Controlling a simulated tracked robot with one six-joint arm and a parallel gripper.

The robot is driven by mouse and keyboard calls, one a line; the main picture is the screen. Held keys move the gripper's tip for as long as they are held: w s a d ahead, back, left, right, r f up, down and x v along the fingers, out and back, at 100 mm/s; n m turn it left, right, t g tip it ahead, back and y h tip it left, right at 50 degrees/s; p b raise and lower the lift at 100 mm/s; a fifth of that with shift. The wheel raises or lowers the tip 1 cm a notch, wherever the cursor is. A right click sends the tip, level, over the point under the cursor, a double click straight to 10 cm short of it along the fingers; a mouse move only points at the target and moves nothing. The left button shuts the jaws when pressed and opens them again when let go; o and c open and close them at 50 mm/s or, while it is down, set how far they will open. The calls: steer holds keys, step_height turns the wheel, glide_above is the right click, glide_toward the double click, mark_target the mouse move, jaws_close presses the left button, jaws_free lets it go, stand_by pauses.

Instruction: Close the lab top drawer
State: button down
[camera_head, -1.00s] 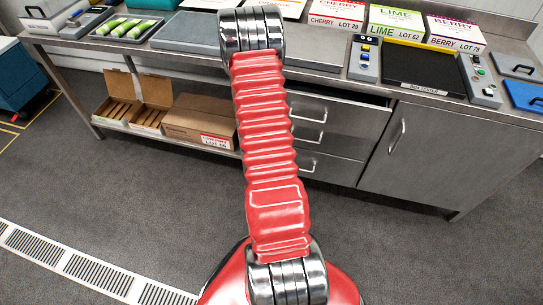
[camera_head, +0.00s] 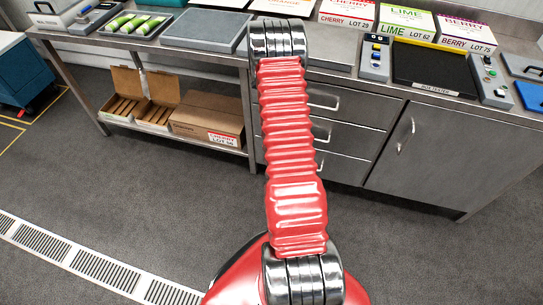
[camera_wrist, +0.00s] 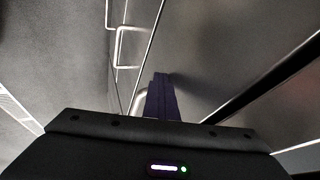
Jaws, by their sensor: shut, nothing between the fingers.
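The lab top drawer (camera_head: 365,107) is the uppermost of the steel drawers under the counter, with a bar handle (camera_head: 324,105). Its front looks about flush with the cabinet; my red arm covers its left part. My gripper is hidden behind my arm in the head view. In the wrist view my gripper (camera_wrist: 161,97) shows as dark purple fingers pressed together and empty, close to a grey steel front. Pale bar handles (camera_wrist: 132,42) lie to the left of the fingers. I cannot tell whether the fingertips touch the drawer.
Two lower drawers (camera_head: 343,170) look shut. A cabinet door (camera_head: 440,155) is right of them. The counter holds a box tester (camera_head: 432,72), control boxes (camera_head: 376,58) and candy boxes (camera_head: 408,24). Cardboard boxes (camera_head: 205,120) sit on the lower shelf at left. The floor in front is clear.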

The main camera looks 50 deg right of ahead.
steer(key=shift+w+d+r, duration=0.15)
steer(key=shift+d, duration=0.1)
steer(key=shift+a, duration=0.1)
steer(key=a+r, duration=0.7)
steer(key=a, duration=0.2)
steer(key=shift+s+a+r, duration=0.3)
steer(key=shift+s+a, duration=0.1)
steer(key=shift+s, duration=0.05)
stand_by(0.4)
